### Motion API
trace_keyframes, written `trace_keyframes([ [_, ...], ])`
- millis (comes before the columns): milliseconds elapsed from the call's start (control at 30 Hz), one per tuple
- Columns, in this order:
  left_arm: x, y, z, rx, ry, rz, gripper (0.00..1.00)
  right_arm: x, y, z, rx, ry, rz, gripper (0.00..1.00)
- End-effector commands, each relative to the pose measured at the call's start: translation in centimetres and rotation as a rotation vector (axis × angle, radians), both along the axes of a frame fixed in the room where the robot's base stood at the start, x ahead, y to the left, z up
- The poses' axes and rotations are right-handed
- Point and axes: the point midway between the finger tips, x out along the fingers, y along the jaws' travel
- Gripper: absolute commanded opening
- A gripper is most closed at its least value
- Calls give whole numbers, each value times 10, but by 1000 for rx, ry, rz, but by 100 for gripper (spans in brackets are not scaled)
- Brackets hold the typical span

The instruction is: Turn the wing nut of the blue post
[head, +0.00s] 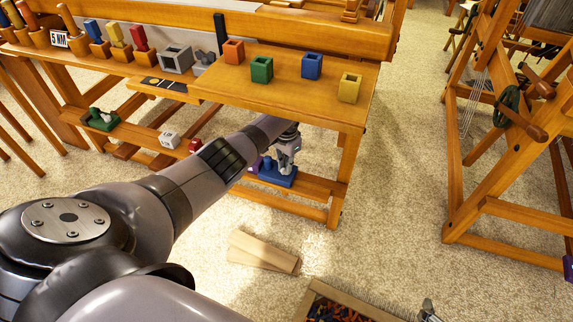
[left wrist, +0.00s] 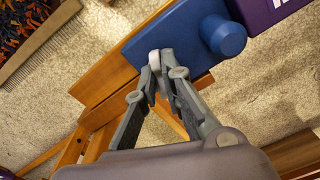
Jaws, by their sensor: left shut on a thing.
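The blue base (head: 277,177) of the blue post sits on the low shelf under the loom's table. In the left wrist view the blue base (left wrist: 188,38) carries a round blue knob (left wrist: 228,37). My left gripper (head: 287,158) reaches down to it from above. In the left wrist view my left gripper (left wrist: 161,72) has its fingertips together on a small pale grey piece, apparently the wing nut (left wrist: 154,60), over the blue base. The fingers hide most of the nut and what is under it. A grey tip at the lower right seems to be my right gripper (head: 428,310).
A purple block (left wrist: 268,12) stands close to the blue one. A tray (head: 310,300) and boards (head: 262,252) lie on the carpet.

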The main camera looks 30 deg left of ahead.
Motion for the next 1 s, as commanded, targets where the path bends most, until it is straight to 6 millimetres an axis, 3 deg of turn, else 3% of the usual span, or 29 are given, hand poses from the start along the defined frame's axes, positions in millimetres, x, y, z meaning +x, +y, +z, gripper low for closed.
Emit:
trace_keyframes([
  [467,1,0,1,0,-5,-13,0,-1,0,0,-1,3,0,95],
  [500,1,0,1,0,-5,-12,10,-1,0,0,-1,3,0,95],
  [767,1,0,0,0,-2,-12,28,-1,0,0,-1,4,0,95],
  [1000,0,0,0,0,-1,-12,28,-1,-1,-1,-1,6,0,95],
])
